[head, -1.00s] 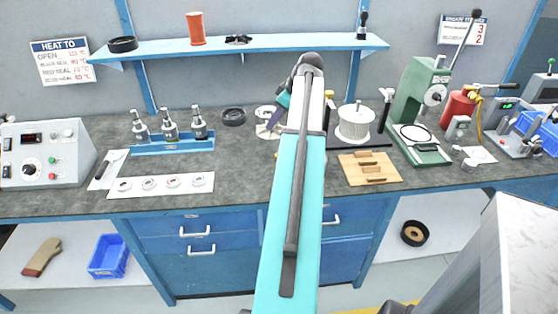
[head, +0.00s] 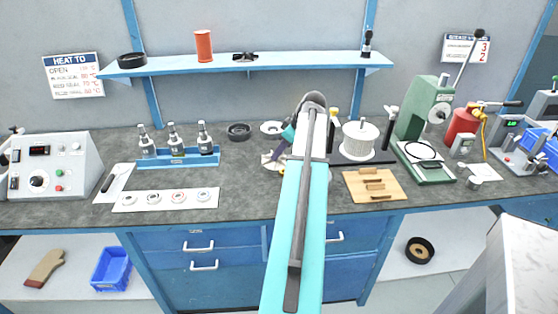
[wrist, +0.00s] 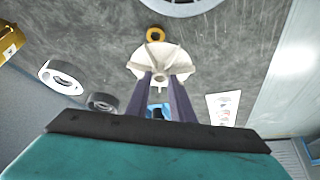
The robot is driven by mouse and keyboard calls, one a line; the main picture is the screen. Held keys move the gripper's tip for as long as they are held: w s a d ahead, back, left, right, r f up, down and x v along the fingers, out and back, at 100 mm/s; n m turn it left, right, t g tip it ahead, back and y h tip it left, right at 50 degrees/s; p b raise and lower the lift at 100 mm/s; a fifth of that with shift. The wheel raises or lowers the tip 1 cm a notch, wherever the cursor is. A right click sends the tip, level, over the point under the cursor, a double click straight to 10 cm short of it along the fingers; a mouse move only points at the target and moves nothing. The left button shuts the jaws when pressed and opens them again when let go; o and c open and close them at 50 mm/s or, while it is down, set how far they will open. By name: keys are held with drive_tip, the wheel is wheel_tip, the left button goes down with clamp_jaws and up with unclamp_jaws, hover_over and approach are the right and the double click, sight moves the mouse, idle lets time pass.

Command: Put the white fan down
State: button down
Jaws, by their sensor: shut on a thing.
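The white fan (wrist: 176,58), a small bladed wheel with a hub, is between the two dark purple fingertips of my gripper (wrist: 163,77) in the wrist view. The gripper is shut on it. In the head view my gripper (head: 273,157) is over the middle of the grey bench (head: 240,180), left of the wooden board. My own arm covers much of that area, and the fan is hardly visible there. I cannot tell whether the fan touches the bench top.
A white ring (head: 271,127) and a black ring (head: 239,131) lie behind the gripper. A yellow ring (wrist: 155,34) shows beyond the fan in the wrist view. The blue bottle rack (head: 180,158) stands left, the wooden board (head: 374,185) right. Bare bench lies left of the gripper.

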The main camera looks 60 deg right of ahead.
sight(279, 159)
drive_tip(key=shift+f, duration=0.1)
drive_tip(key=shift+f+p, duration=0.3)
drive_tip(key=shift+f, duration=1.5)
drive_tip(key=shift+f+b, duration=0.35)
drive_tip(key=shift+f, duration=0.3)
drive_tip(key=c, duration=1.5)
unclamp_jaws()
drive_tip(key=shift+c, duration=0.2)
drive_tip(key=shift+r, duration=0.1)
